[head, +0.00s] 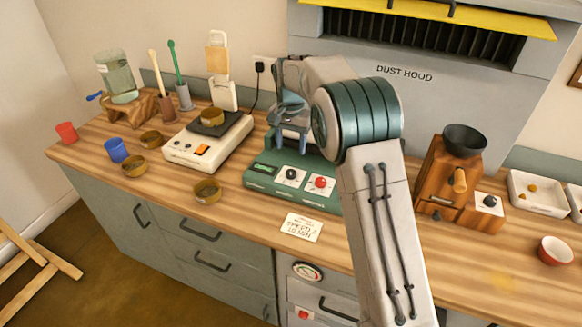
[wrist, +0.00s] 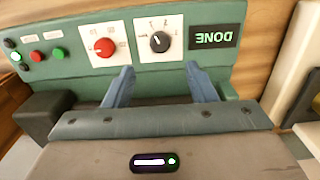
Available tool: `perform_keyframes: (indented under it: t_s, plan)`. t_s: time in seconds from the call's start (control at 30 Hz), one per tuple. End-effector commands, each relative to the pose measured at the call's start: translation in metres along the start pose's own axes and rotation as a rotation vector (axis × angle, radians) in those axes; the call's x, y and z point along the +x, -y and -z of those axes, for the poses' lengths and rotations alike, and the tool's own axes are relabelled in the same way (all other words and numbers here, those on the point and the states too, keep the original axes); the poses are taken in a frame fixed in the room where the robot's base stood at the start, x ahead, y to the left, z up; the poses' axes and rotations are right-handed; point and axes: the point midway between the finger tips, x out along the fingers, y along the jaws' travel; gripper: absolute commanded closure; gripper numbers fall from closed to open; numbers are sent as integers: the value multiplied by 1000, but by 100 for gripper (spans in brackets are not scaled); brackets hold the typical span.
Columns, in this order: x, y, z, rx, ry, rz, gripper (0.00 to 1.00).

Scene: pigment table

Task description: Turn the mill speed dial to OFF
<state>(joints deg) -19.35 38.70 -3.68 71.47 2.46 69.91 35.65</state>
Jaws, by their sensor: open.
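The green machine (head: 262,180) on the bench has a front panel with a black dial (head: 291,175) and a red dial (head: 320,183). In the wrist view the panel appears upside down, with the black dial (wrist: 160,41) right of the red dial (wrist: 104,47). The black dial's white pointer mark leans up-left there; its scale lettering is too small to read surely. A display (wrist: 213,36) reads DONE. My gripper (wrist: 160,66) is open and empty, its two blue fingers spread short of the black dial. In the head view my gripper (head: 291,140) hangs above the machine.
A wooden grinder (head: 450,180) with a black funnel and its own black dial (head: 490,201) stands right of my arm. A scale (head: 195,150) stands left of the green machine. A note card (head: 301,227) lies in front. The dust hood (head: 430,95) is behind.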

Motion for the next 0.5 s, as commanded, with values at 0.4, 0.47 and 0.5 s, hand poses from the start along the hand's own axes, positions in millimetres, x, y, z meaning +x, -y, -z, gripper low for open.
perform_keyframes:
  t_s: [0.4,0.47,0.5]
  plan:
    - [80,0,-1,-1,2,-1,49]
    - [86,0,0,-1,1,-1,49]
    - [90,0,-1,-1,2,-1,49]
